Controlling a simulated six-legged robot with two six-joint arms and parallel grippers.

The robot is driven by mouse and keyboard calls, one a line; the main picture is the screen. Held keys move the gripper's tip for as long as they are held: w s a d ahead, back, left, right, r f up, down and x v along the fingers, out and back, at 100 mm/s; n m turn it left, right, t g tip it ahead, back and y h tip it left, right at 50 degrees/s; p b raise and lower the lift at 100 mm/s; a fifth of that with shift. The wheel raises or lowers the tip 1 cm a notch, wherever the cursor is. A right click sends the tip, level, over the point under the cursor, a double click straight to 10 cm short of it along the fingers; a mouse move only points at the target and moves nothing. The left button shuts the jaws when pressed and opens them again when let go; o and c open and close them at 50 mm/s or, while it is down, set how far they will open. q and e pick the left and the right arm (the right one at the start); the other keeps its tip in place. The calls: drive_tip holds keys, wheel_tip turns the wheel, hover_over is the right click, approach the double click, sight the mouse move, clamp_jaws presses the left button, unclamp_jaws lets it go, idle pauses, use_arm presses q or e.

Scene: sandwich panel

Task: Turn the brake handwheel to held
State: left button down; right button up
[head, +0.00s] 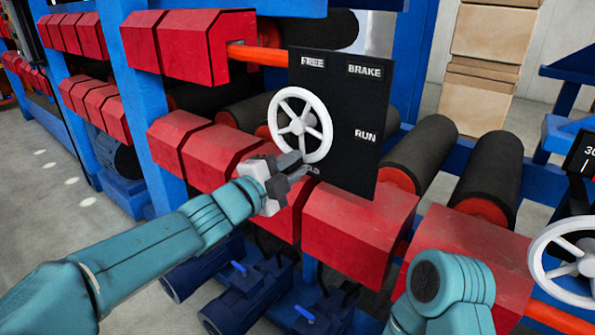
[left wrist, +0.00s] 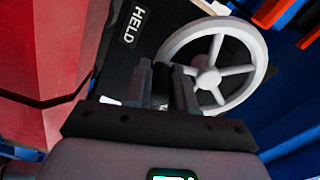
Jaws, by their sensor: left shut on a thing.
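The white brake handwheel (head: 298,127) with several spokes stands on a black panel (head: 350,165) marked FREE, BRAKE, RUN and, at the bottom, a partly hidden label. In the left wrist view that label (left wrist: 133,25) reads HELD, just left of the white wheel (left wrist: 208,79). My left gripper (head: 296,168) is at the wheel's lower rim, beside the HELD label. In the left wrist view its fingers (left wrist: 163,82) are shut around a dark part at the rim, seemingly the wheel's handle. The exact contact is partly hidden. My right gripper is out of view.
Red housings (head: 350,233) line up below and behind the panel. Dark rollers (head: 425,150) lie to its right. A second white handwheel (head: 563,262) stands at the right edge. Blue motors (head: 240,300) sit low in front, and a blue post (head: 140,110) rises at left.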

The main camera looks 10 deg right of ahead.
use_arm(q)
drive_tip(key=shift+w+a+m, duration=0.4)
drive_tip(key=shift+w+m, duration=0.1)
drive_tip(key=shift+m, duration=0.4)
drive_tip(key=shift+w+a+r, duration=0.1)
drive_tip(key=c, duration=0.9)
unclamp_jaws()
drive_tip(key=shift+c, duration=0.2)
drive_tip(key=b+v, duration=0.1)
drive_tip(key=v, duration=1.5)
